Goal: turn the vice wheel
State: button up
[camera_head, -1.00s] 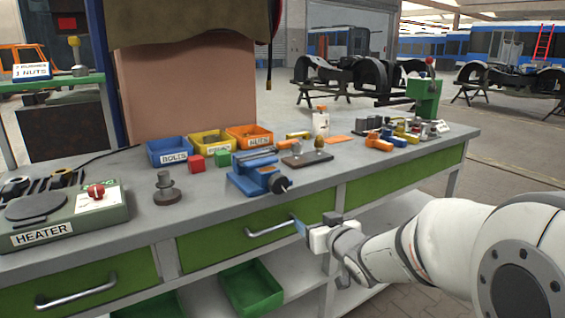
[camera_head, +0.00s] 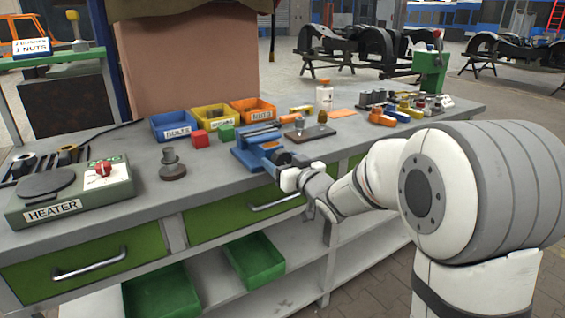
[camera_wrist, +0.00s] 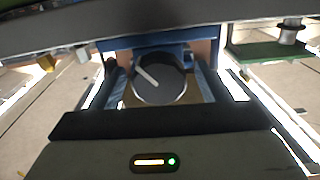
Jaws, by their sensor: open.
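The blue vice (camera_head: 246,152) stands at the front edge of the workbench. Its dark round vice wheel (camera_head: 281,158) faces the front and is partly hidden by my gripper in the head view. My gripper (camera_head: 274,169) is right at the wheel, open. In the wrist view the wheel (camera_wrist: 158,80) is a dark disc with a pale line slanting across it. It appears between my two fingers, one to each side. I cannot tell whether the fingers touch the wheel.
Blue (camera_head: 172,127), yellow (camera_head: 213,117) and orange (camera_head: 253,110) bins stand behind the vice. A heater (camera_head: 70,198) is at the left. A drawer handle (camera_head: 275,203) sticks out below the vice. A green press (camera_head: 431,70) is at the far right.

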jog(key=shift+c, duration=0.4)
jog(key=c, duration=0.9)
jog(key=shift+f+n+b, duration=0.25)
jog(key=shift+n+b, duration=0.45)
jog(key=shift+b, duration=0.35)
jog(key=shift+r+n+b, duration=0.2)
jog(key=shift+n+b, duration=0.45)
jog(key=shift+n, duration=0.25)
jog(key=o, duration=1)
jog(key=shift+d, duration=0.1)
